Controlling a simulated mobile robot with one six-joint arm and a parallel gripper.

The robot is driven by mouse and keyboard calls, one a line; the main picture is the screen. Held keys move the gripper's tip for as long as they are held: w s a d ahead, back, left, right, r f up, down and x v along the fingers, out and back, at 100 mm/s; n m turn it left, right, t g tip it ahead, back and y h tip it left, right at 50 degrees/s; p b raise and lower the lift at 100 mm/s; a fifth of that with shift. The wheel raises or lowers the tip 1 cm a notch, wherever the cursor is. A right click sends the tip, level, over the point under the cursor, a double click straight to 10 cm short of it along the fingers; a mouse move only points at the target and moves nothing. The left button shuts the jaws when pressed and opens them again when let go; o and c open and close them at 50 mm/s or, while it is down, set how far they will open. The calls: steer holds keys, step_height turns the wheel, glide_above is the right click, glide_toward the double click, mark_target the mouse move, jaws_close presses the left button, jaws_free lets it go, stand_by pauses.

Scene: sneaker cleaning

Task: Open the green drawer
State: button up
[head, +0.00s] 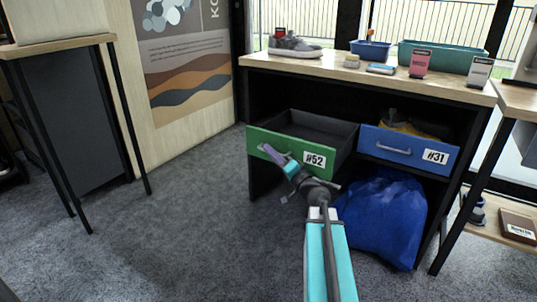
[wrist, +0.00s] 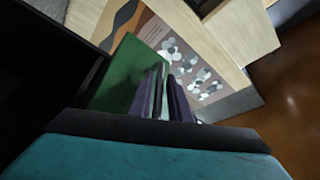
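The green drawer (head: 265,148), labelled #52, is pulled out of the left side of the black cabinet, and its empty dark inside shows. Its green front also shows in the wrist view (wrist: 125,75). My gripper (head: 274,156) is at the left part of the drawer front, where the handle is, and covers most of that handle. In the wrist view my two dark purple fingers (wrist: 163,92) stand close together with a narrow pale strip between them, which looks like the handle. The exact contact is small and partly hidden.
A blue drawer (head: 390,150), labelled #31, sits to the right, slightly out, with yellowish contents. A blue bag (head: 385,215) is below it. The cabinet top (head: 345,68) holds a sneaker (head: 293,46), bins and small boxes. Grey carpet (head: 190,220) is free to the left.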

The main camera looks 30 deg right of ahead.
steer(key=shift+s, duration=0.15)
steer(key=p+v, duration=1.3)
steer(key=shift+s+p, duration=0.25)
steer(key=shift+p, duration=0.15)
stand_by(0.7)
steer(key=shift+f, duration=0.1)
stand_by(0.4)
